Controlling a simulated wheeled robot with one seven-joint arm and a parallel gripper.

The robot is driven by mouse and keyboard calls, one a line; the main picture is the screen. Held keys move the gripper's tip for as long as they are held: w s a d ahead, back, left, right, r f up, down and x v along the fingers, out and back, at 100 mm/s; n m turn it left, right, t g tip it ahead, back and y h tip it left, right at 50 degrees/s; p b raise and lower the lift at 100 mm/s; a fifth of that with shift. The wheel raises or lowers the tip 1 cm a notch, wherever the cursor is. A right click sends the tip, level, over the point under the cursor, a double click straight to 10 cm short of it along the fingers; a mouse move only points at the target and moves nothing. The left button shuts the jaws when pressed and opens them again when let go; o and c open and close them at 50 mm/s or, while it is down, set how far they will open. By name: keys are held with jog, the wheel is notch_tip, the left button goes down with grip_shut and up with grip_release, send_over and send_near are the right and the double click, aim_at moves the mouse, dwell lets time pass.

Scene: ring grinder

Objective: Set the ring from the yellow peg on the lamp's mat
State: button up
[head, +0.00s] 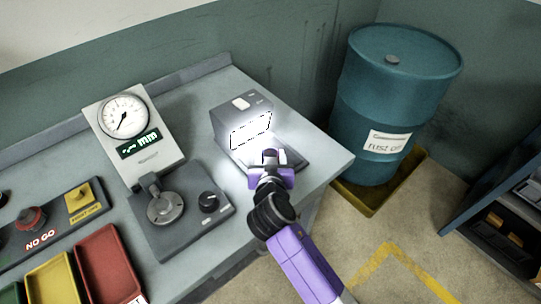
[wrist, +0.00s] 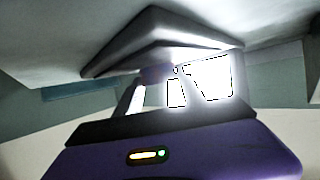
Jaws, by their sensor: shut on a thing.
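The lamp (head: 243,122) is a grey box with a brightly lit panel, near the back right of the bench. Its dark mat (head: 296,163) lies in front of it, and also shows as a grey slab in the wrist view (wrist: 150,45). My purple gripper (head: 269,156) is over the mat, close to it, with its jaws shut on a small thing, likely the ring. The ring is mostly hidden by the jaws and the glare. In the wrist view, the gripper (wrist: 158,73) is close to the slab; contact cannot be told. The yellow peg block (head: 80,198) at left shows no clear ring.
A dial gauge (head: 125,118) and a grey plate with a round fixture (head: 166,208) and knob stand left of the lamp. Red (head: 110,265) and yellow trays sit at front left. A blue drum (head: 390,95) stands beyond the bench's right edge.

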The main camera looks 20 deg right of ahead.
jog(key=shift+f, duration=0.15)
jog(key=o, duration=1.5)
jog(key=shift+c, duration=0.2)
jog(key=shift+s+r, duration=0.1)
jog(key=shift+r, duration=0.15)
jog(key=b+v, duration=0.1)
jog(key=v, duration=1)
jog(key=shift+s+a+r+b, duration=0.1)
jog(key=shift+s+a+b, duration=0.1)
jog(key=shift+s+b, duration=0.1)
